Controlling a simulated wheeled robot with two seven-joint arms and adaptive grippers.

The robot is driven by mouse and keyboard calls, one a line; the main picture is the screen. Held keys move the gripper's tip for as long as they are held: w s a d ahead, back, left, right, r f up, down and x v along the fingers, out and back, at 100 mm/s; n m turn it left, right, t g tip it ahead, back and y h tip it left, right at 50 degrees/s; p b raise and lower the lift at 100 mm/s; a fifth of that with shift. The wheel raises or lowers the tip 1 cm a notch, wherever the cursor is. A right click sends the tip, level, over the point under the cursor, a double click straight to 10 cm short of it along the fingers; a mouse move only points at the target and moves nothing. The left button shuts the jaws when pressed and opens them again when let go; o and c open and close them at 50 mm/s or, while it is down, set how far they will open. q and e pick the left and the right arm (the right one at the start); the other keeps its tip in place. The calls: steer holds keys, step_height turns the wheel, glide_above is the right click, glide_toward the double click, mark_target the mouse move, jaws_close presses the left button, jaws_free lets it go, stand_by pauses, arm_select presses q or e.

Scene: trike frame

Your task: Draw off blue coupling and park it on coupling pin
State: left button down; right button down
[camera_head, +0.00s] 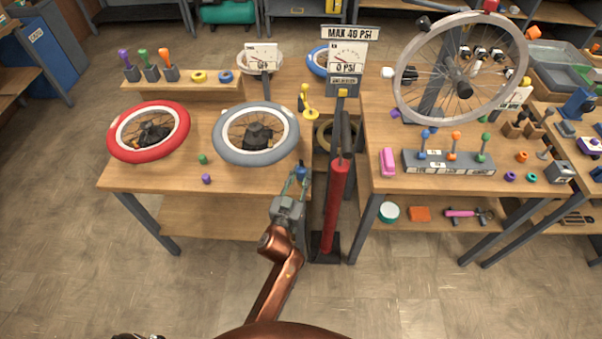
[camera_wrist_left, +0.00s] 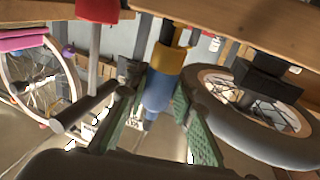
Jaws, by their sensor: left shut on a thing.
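My left gripper (camera_head: 296,183) is shut on the blue coupling (camera_head: 301,171), in front of the table edge and left of the red pump (camera_head: 337,205). In the left wrist view the blue coupling (camera_wrist_left: 157,92) sits between the two green-padded fingers (camera_wrist_left: 158,112). A yellow collar (camera_wrist_left: 168,60) with a dark stem adjoins its far end; I cannot tell whether they are joined. My right gripper is not in view.
A grey-tyred wheel (camera_head: 282,152) lies close left of my gripper, a red-tyred wheel (camera_head: 122,154) farther left. A gauge sign (camera_head: 345,60) stands behind the pump. A spoked wheel (camera_head: 405,100) stands above the right table. Bare tabletop (camera_head: 250,183) shows along the front edge.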

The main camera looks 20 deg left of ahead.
mark_target(301, 166)
arm_select(q)
steer(key=shift+f+b, duration=0.55)
steer(key=shift+f, duration=0.25)
steer(key=c, duration=1.6)
jaws_free()
step_height(301, 166, up, 10)
